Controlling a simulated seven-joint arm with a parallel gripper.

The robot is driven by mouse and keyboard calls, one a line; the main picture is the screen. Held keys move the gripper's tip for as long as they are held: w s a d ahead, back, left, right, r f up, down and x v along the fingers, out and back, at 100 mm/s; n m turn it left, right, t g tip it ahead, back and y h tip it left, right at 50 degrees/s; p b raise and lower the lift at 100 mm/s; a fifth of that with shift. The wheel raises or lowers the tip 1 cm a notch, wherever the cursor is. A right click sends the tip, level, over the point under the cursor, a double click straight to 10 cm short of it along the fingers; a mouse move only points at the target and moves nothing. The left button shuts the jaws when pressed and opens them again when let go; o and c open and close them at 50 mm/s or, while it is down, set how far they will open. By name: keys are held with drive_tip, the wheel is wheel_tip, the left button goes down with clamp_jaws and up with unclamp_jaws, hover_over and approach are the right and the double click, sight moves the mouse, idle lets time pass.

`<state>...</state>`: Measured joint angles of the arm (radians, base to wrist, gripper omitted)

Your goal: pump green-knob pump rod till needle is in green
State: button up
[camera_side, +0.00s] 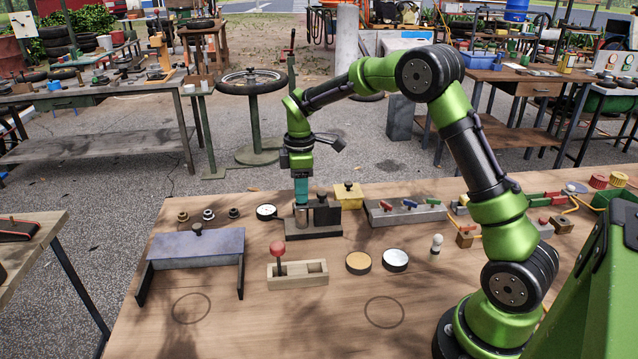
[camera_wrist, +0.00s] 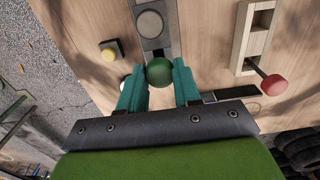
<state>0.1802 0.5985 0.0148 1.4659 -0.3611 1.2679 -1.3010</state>
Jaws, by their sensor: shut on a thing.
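The pump (camera_side: 313,232) stands on the far middle of the table, with a dark base, a grey cylinder and a black block (camera_side: 327,213). My gripper (camera_side: 301,200) points straight down over the cylinder. In the wrist view my gripper's teal fingers (camera_wrist: 159,85) are shut on the green knob (camera_wrist: 159,70), one on each side. In the side view the fingers hide the knob, and the rod's height is hard to judge.
A yellow block (camera_side: 348,195) stands behind the pump. A grey switch box (camera_side: 405,212) is to its right. A red-knob lever in a wooden block (camera_side: 297,275) and a blue-grey stand (camera_side: 195,248) are in front. The front of the table is mostly clear.

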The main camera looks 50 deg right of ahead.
drive_tip(key=shift+r, duration=2.05)
drive_tip(key=shift+f, duration=2.05)
drive_tip(key=shift+r, duration=2.05)
drive_tip(key=shift+f, duration=0.1)
drive_tip(key=shift+f, duration=1.95)
